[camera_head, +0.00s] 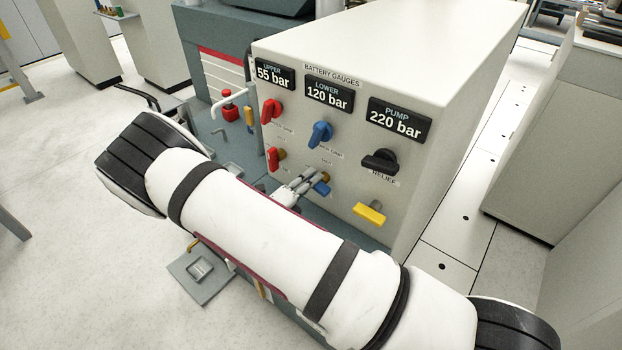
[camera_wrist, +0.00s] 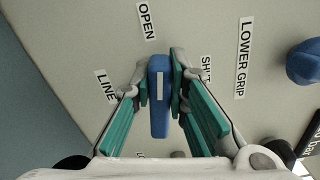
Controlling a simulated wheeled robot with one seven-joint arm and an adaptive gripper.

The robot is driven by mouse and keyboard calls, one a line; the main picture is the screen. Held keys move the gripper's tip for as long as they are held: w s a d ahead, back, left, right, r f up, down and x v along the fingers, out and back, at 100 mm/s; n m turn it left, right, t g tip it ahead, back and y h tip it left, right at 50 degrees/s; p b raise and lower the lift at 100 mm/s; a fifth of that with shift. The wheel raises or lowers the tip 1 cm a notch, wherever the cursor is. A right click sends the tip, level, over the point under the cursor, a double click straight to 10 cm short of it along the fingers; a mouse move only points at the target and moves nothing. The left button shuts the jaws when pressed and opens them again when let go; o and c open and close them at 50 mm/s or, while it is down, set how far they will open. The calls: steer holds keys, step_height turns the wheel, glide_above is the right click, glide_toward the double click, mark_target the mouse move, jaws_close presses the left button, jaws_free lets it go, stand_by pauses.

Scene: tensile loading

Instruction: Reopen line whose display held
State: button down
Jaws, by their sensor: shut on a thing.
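A cabinet panel (camera_head: 345,165) carries three displays. UPPER (camera_head: 274,75) reads 55 bar, LOWER (camera_head: 329,94) reads 120 bar and PUMP (camera_head: 399,121) reads 220 bar. The lower blue line handle (camera_head: 321,187) has my gripper (camera_head: 306,182) at it. In the wrist view the blue handle (camera_wrist: 160,95) sits between the teal finger pads of my gripper (camera_wrist: 172,98), near the labels OPEN, SHUT and LINE. A lower red handle (camera_head: 276,158) is under the UPPER column. Above are a red knob (camera_head: 271,110) and a blue knob (camera_head: 320,133), which also shows in the wrist view (camera_wrist: 304,62).
A black RELIEF knob (camera_head: 380,161) and a yellow handle (camera_head: 370,213) are on the panel's right. My white arm crosses the foreground and hides the panel's lower left. A grey cabinet (camera_head: 560,130) stands at right. Open floor (camera_head: 60,130) lies at left.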

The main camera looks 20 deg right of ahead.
steer(key=shift+a+f+n, duration=0.1)
steer(key=shift+f+n, duration=0.15)
steer(key=shift+n, duration=0.85)
steer(key=c, duration=1.6)
jaws_free()
steer(key=shift+o, duration=0.2)
steer(key=v, duration=1.2)
